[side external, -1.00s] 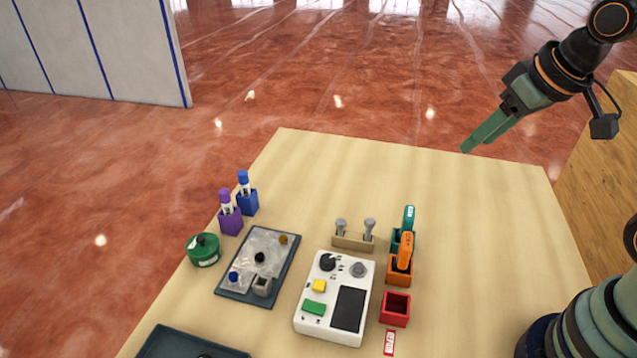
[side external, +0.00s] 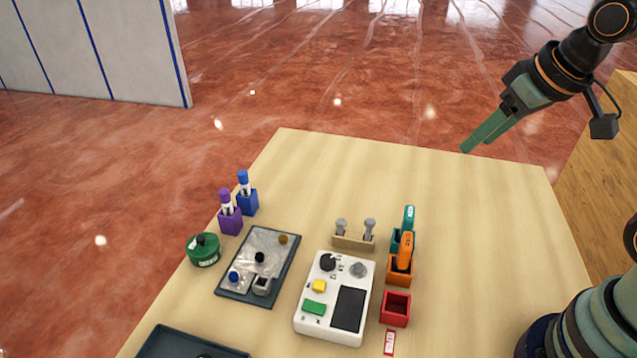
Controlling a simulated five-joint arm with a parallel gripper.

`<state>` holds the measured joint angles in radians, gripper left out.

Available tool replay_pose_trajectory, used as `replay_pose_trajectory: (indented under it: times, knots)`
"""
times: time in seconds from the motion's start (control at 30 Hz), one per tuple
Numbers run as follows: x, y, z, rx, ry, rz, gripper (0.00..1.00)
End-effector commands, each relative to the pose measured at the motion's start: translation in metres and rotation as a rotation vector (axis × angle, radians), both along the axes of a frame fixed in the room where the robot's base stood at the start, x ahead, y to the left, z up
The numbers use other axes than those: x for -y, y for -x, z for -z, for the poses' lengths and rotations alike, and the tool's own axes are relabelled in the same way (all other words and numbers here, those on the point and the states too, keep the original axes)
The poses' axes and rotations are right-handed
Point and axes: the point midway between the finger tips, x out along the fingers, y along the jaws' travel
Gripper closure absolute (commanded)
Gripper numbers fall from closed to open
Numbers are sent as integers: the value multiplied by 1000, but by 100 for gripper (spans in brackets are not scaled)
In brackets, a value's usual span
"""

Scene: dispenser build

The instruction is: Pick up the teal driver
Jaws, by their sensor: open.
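The teal driver (side external: 409,216) stands upright in a teal holder (side external: 396,240) right of the table's middle. Its lower part is hidden by the holder and by the orange driver (side external: 405,250) in front of it. The orange driver stands in an orange holder (side external: 400,275). My gripper (side external: 477,145) is raised high above the back right of the table, up and to the right of the teal driver and well apart from it. Its jaws are open and nothing is held; from this side the fingers nearly overlap.
A red empty box (side external: 395,309) stands in front of the orange holder. A white device (side external: 334,297), a small rack with two grey pieces (side external: 353,241) and a dark tray (side external: 228,290) lie to the left. Purple (side external: 230,220) and blue (side external: 247,202) holders stand further left. The table's back is clear.

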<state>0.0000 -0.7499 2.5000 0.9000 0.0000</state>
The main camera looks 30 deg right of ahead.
Motion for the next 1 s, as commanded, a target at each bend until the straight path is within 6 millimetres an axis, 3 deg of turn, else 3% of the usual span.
replay_pose_trajectory:
  times: [0.2, 0.23, 0.3, 0.67, 1.0]
  knots:
    - [0, 0, 0, 0, 0, 0, 49]
    - [0, 0, 0, 0, 0, 0, 45]
    - [0, 0, 0, 0, 0, 0, 28]
    - [-2, -2, 0, -13, 7, -19, 28]
    - [-28, -32, 23, -243, 118, -364, 28]
